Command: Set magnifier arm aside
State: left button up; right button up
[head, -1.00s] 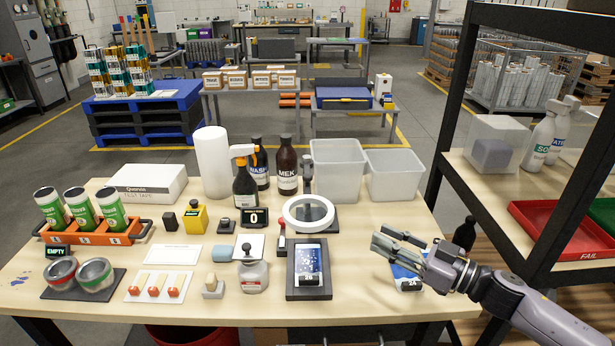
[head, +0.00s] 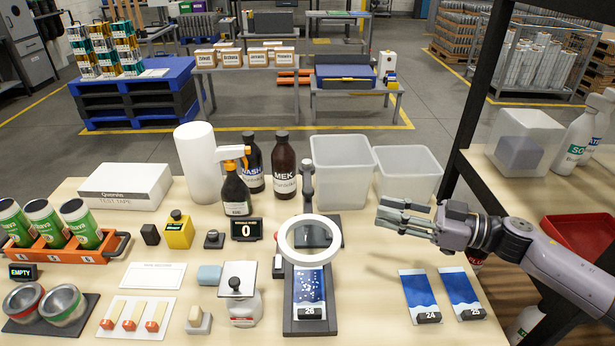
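The magnifier (head: 309,261) is a white ring on an upright post with a dark base, at the middle of the bench. In the head view its ring overlaps the far part of a dark plate (head: 309,328) that holds a blue printed card (head: 308,289) labelled 26. My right gripper (head: 381,214) is to the right of the ring, above the bench and apart from the magnifier. Its fingers point left, are spread, and hold nothing. My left gripper is out of view.
Two blue cards, 24 (head: 419,291) and 25 (head: 461,288), lie at the right. Clear bins (head: 342,172) and dark bottles (head: 284,168) stand behind the magnifier. A white-topped jar (head: 239,304) stands left of the plate. A dark shelf post (head: 482,85) rises at the right.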

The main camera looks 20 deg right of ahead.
jog(key=p, duration=0.3)
send_near(308, 189)
jog(key=x, duration=0.3)
jog(key=p+x, duration=0.2)
jog(key=x, duration=0.4)
jog(key=shift+w+a+f, duration=0.15)
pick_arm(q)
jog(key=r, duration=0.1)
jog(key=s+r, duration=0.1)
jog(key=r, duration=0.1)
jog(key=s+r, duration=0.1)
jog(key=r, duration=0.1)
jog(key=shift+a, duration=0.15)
pick_arm(e)
jog(key=shift+w+a, duration=0.15)
jog(key=shift+a, duration=0.1)
jog(key=shift+f, duration=0.1)
jog(key=shift+c, duration=0.2)
grip_shut()
